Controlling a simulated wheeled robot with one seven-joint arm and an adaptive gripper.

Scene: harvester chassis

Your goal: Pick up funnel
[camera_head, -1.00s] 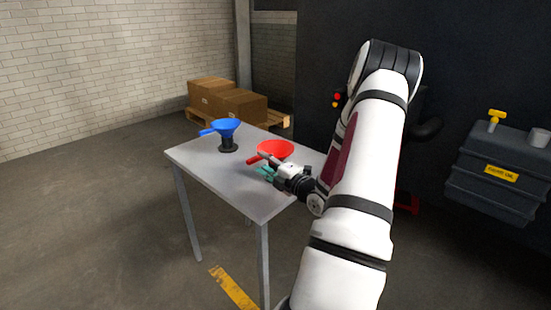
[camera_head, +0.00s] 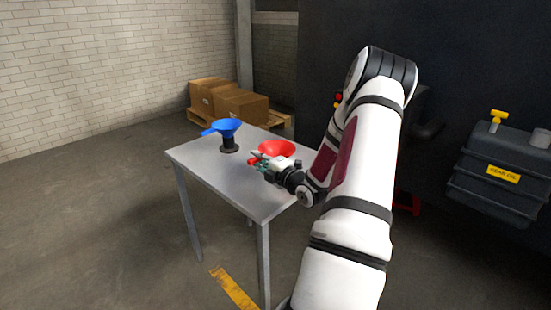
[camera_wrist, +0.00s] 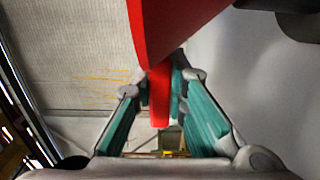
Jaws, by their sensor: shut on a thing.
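The red funnel (camera_head: 277,148) is over the right part of the table, its wide bowl facing up. My gripper (camera_head: 258,161) is at its near left side, where the handle is. In the wrist view, my gripper (camera_wrist: 160,90) has its teal-padded fingers closed on both sides of the funnel's red handle (camera_wrist: 159,100), and the red bowl (camera_wrist: 175,25) fills the top.
The grey table (camera_head: 215,175) is clear at its front left. Cardboard boxes (camera_head: 240,105) on a pallet stand behind it.

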